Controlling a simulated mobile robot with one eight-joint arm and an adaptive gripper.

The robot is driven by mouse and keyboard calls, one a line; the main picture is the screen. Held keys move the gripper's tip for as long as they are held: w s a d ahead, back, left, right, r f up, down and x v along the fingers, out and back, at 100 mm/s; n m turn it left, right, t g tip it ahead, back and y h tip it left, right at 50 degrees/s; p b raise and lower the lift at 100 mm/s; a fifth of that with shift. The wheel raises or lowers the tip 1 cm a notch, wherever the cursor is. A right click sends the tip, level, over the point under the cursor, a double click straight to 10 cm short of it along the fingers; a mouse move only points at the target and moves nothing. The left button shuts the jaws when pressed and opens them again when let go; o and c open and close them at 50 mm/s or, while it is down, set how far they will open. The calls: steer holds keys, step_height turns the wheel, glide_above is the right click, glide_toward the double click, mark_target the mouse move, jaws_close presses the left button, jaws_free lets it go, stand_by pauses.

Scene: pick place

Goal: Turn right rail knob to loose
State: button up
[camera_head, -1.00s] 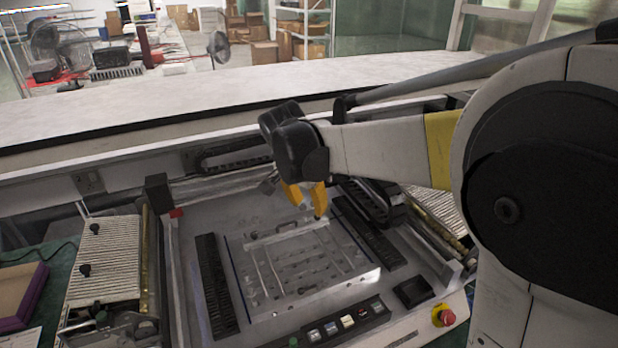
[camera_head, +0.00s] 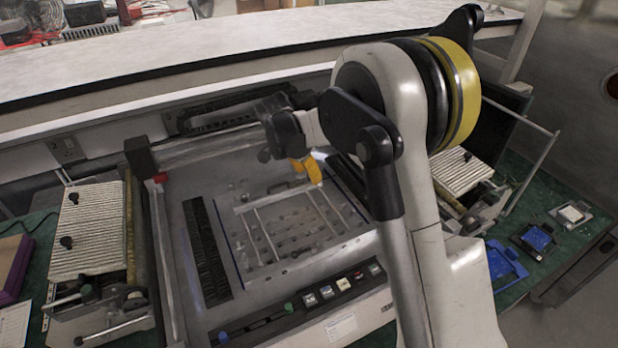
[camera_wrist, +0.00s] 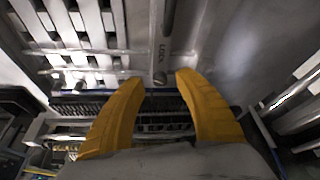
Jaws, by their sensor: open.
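My gripper (camera_head: 308,184) is open, its yellow fingers pointing down at the far edge of the metal fixture plate (camera_head: 238,256) in the head view. In the wrist view my gripper (camera_wrist: 161,77) has its two fingertips apart, with nothing held between them.
A row of push buttons (camera_head: 343,284) lies along the machine's front. A ribbed plate (camera_head: 84,230) with dark knobs stands at the left, another ribbed plate (camera_head: 458,172) at the right. Blue devices (camera_head: 505,262) lie on the green table. A white ledge (camera_head: 200,72) runs behind.

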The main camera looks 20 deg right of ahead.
steer(key=shift+w+d+f, duration=0.1)
steer(key=shift+d+f, duration=0.1)
steer(key=shift+f, duration=0.25)
jaws_close()
